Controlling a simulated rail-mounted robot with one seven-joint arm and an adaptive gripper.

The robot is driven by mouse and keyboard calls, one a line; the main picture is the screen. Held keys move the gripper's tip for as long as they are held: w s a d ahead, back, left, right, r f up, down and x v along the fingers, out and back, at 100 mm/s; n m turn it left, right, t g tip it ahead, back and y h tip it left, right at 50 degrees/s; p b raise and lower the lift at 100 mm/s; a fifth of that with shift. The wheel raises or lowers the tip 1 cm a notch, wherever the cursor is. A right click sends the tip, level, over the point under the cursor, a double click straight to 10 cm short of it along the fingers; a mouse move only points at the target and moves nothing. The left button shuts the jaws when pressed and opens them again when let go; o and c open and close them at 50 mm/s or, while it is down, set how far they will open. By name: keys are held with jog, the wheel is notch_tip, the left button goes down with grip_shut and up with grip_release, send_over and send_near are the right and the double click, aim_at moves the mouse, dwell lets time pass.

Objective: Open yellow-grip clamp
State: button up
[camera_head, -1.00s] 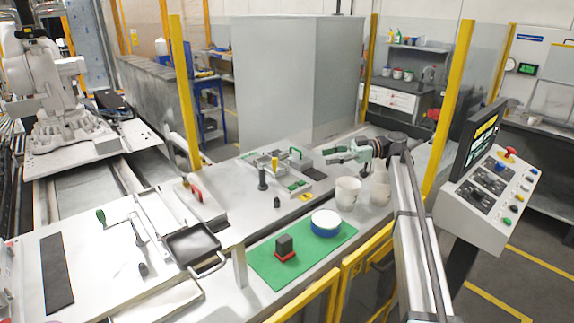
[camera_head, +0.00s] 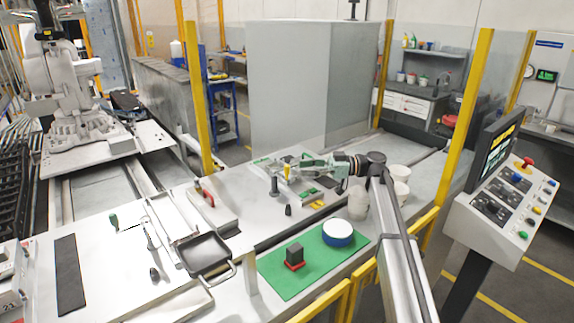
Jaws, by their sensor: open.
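The yellow-grip clamp (camera_head: 287,167) stands on a small fixture plate on the bench in the middle of the view. Its yellow grip points up. My gripper (camera_head: 303,166) reaches in from the right, with its open fingers pointing left at the clamp. The fingertips are close to the yellow grip, just to its right. I cannot tell whether they touch it. The fingers and the gripper body hide part of the fixture plate behind them.
A red-handled clamp (camera_head: 206,196) lies further left. White cups (camera_head: 358,203) stand below my arm.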

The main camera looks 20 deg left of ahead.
aim_at(287, 179)
jog(key=p+x, duration=0.1)
jog(key=x, duration=0.5)
jog(key=shift+s+a+p, duration=0.15)
jog(key=shift+a+p, duration=0.15)
jog(key=shift+p, duration=0.05)
grip_shut()
